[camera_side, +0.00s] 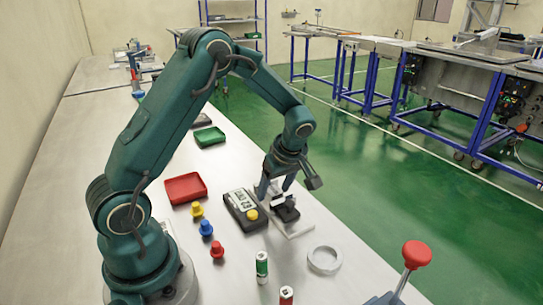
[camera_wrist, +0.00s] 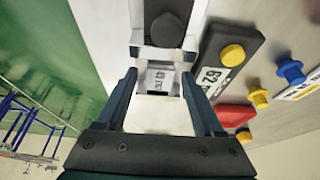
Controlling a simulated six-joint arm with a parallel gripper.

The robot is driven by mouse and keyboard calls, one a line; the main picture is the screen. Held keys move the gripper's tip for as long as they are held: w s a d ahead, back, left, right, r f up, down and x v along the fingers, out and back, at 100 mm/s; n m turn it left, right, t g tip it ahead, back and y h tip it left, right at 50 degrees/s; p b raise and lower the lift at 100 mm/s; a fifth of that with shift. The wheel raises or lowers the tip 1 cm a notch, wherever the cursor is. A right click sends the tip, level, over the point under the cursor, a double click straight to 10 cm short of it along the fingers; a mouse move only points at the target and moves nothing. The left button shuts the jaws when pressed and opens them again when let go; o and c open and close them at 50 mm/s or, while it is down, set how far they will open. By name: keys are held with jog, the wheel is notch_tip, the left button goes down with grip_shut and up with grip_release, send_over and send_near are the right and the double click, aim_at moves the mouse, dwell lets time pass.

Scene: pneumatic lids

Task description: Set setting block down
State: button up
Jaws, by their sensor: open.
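My gripper (camera_side: 275,187) points down over the light plate (camera_side: 297,229) near the right edge of the bench. In the wrist view its two fingers (camera_wrist: 160,85) stand apart. A pale block with small printed marks (camera_wrist: 160,76), which looks like the setting block, lies between the fingertips. Gaps to the fingers are too small to judge. In the side view a whitish block (camera_side: 283,198) shows under the gripper, beside a black part on the plate. A dark round knob (camera_wrist: 166,29) shows just beyond the block in the wrist view.
Close to the left is a dark box with a number label and yellow button (camera_side: 251,214). Yellow, blue and red pegs (camera_side: 206,228), a red tray (camera_side: 185,188), a green tray (camera_side: 209,137), cylinders (camera_side: 262,265) and a pale ring (camera_side: 324,259) stand around. Bare bench lies between them.

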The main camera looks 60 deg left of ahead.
jog(key=v, duration=1.1)
jog(key=s+d+r+m+t+h, duration=0.2)
jog(key=s+d+m, duration=0.3)
jog(key=s+m, duration=0.2)
jog(key=s+d+r+m+t+h, duration=0.1)
jog(key=s+d+m, duration=0.4)
jog(key=m, duration=0.6)
jog(key=s+t+h, duration=0.1)
jog(key=s+t, duration=0.1)
jog(key=shift+d+r+t, duration=0.2)
jog(key=shift+r+t, duration=0.1)
jog(key=shift+r, duration=0.05)
